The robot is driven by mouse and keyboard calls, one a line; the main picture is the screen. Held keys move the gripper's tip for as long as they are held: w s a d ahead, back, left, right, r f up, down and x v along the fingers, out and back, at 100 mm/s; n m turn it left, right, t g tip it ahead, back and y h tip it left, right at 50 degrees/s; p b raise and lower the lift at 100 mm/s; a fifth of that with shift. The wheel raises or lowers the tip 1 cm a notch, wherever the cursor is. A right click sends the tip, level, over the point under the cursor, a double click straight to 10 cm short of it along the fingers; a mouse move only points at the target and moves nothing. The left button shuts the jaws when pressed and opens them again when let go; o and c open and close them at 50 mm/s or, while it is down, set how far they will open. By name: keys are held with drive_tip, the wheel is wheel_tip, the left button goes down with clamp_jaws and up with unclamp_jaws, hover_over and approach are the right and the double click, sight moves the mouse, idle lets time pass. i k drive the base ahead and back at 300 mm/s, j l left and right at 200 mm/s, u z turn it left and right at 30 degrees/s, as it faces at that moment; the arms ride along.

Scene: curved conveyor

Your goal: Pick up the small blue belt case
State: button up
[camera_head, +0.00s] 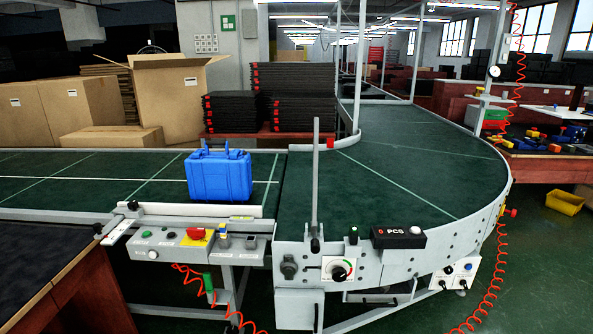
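The small blue case (219,175) stands upright on the green conveyor belt, left of the middle of the head view, with its handle on top. It sits near the front edge of the straight belt section, just left of the joint with the curved section. Its lower front is close behind the pale side rail. My gripper is not visible in this view, and nothing is seen touching the case.
A control panel (197,242) with buttons fronts the belt. A grey upright post (315,185) stands right of the case. The curved belt (400,165) is clear. Black stacked trays (292,95) and cardboard boxes (168,95) stand behind. A dark table (40,270) is at lower left.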

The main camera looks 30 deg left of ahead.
sight(227, 175)
drive_tip(key=i+u, duration=0.25)
drive_tip(key=i, duration=0.2)
drive_tip(key=i+l+u, duration=0.1)
drive_tip(key=i+u, duration=0.2)
drive_tip(key=i, duration=0.15)
drive_tip(key=i+l+u, duration=0.25)
drive_tip(key=i, duration=0.2)
